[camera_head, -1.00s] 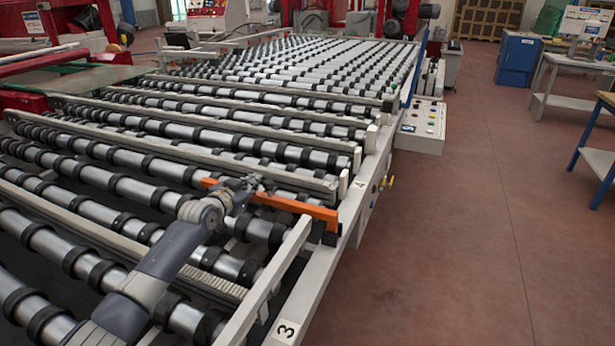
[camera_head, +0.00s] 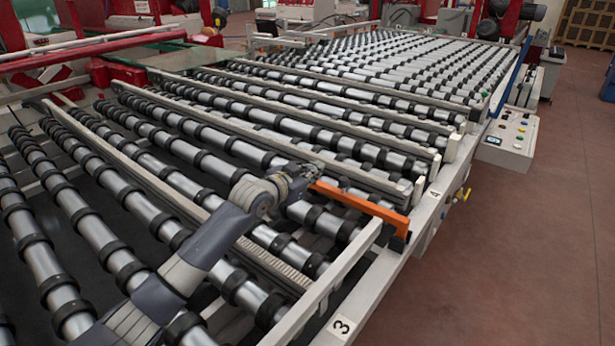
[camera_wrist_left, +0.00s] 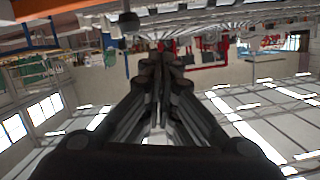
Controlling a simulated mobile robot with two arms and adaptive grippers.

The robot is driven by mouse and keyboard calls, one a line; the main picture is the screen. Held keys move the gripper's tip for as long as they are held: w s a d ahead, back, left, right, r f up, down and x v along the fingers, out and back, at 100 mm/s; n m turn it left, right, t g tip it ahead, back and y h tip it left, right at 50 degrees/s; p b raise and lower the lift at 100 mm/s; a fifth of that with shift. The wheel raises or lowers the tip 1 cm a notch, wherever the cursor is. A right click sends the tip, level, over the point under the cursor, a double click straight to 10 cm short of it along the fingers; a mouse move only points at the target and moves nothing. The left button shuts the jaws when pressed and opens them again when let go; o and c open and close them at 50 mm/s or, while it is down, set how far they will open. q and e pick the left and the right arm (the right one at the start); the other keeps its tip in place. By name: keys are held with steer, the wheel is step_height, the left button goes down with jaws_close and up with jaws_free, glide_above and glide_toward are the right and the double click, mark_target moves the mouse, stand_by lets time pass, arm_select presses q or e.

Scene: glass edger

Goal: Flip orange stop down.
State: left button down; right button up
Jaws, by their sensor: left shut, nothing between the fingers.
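The orange stop (camera_head: 360,207) is a long bar in the head view. It lies low across the rollers, with its right end at a dark mount on the conveyor's side rail. My left gripper (camera_head: 303,172) is at the far left end of the visible part of the bar, and the gripper and wrist hide whatever is beyond. I cannot tell whether it touches the bar. In the left wrist view the fingers (camera_wrist_left: 160,58) are together with nothing between them. An orange strip (camera_wrist_left: 40,7) shows at the top left there. My right gripper is not in view.
The roller conveyor (camera_head: 290,122) fills most of the head view, with pale cross rails between the rollers. A pale side rail (camera_head: 375,275) with number labels runs along its right edge. A control box (camera_head: 508,138) stands beyond. The red floor (camera_head: 530,260) at right is clear.

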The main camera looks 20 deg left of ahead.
arm_select(q)
steer(key=shift+v, duration=1.35)
steer(key=shift+r, duration=0.15)
